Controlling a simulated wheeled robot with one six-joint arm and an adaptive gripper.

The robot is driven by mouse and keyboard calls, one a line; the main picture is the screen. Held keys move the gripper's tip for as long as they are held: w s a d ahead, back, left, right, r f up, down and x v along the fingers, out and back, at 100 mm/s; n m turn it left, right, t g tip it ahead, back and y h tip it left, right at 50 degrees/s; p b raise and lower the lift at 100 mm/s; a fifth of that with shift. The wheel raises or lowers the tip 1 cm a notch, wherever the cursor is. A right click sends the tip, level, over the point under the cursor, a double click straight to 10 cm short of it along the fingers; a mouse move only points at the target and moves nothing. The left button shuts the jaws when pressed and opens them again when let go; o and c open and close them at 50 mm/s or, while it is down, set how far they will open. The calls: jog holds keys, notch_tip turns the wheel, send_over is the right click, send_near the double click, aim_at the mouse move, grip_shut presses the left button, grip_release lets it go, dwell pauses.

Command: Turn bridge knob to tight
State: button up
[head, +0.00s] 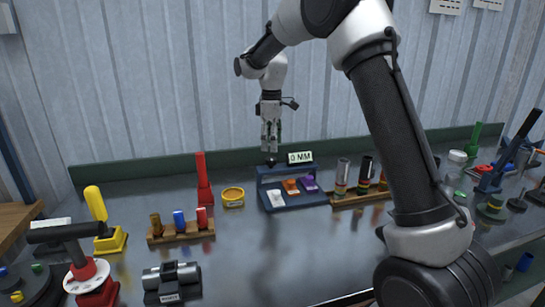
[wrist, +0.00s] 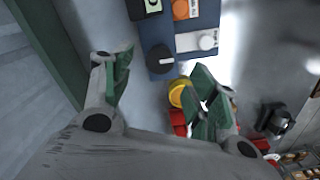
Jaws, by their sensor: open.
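The bridge knob (head: 271,161) is a small black round knob on top of the blue bridge stand (head: 262,176), at its left end. In the wrist view the knob (wrist: 160,60) shows from above with a white pointer line on its face. No tight marking is legible. My gripper (head: 270,147) hangs pointing down just above the knob in the head view. In the wrist view its two green-padded fingers (wrist: 160,88) are spread apart and empty, with the knob ahead of the gap between them. Whether the fingertips reach the knob's height is unclear.
A "0 MM" sign (head: 300,157) stands on the bridge, with white (head: 276,196), orange and purple pieces below. A yellow round dish (head: 233,197) and a red upright tool (head: 203,180) stand to the left. A rack of cylinders (head: 358,196) is close on the right.

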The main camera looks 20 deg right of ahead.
aim_at(272, 158)
notch_tip(272, 158, down, 6)
jog(key=shift+r, duration=0.2)
jog(key=c, duration=1)
